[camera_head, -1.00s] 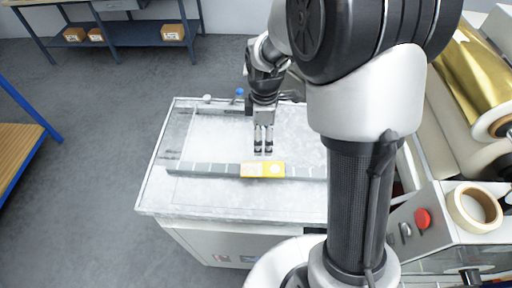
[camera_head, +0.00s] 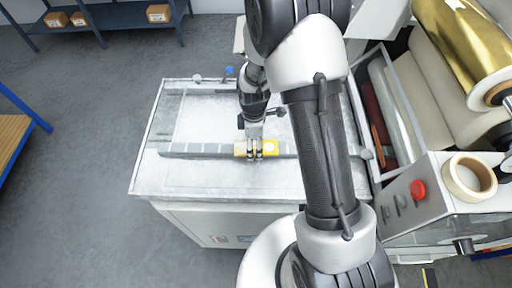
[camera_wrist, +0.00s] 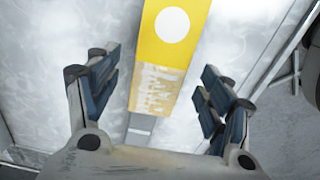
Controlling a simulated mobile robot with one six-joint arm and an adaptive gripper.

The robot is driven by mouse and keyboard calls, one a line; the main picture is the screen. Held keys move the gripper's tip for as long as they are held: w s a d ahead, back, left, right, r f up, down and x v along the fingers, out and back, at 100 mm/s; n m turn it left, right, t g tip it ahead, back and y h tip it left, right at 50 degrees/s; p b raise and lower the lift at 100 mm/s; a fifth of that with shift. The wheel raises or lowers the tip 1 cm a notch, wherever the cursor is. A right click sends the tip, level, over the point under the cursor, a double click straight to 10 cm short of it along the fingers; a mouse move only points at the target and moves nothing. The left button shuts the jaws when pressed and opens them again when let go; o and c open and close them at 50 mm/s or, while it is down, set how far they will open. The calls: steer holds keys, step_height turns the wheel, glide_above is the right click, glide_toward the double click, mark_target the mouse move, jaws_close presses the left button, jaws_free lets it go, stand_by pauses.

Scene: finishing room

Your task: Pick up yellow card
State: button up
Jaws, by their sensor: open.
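The yellow card (camera_head: 269,148) lies on the dark grey bar that crosses the machine's pale table. In the wrist view the yellow card (camera_wrist: 172,38) shows a white disc and a paler printed end, running between my fingers. My gripper (camera_head: 255,151) is over the card in the head view and hides part of it. In the wrist view my gripper (camera_wrist: 160,93) is open, with one finger on each side of the card and a gap on both sides. I cannot tell how high the fingertips are above the table.
The pale table (camera_head: 220,115) is otherwise mostly clear, with the grey bar (camera_head: 190,150) across it. At right are a gold foil roll (camera_head: 465,40), a tape roll (camera_head: 469,180) and a red button (camera_head: 418,189). A shelf with boxes (camera_head: 158,13) stands at the back.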

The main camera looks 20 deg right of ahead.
steer(key=shift+f, duration=0.35)
steer(key=shift+c, duration=0.2)
steer(key=c, duration=0.9)
steer(key=shift+r, duration=0.1)
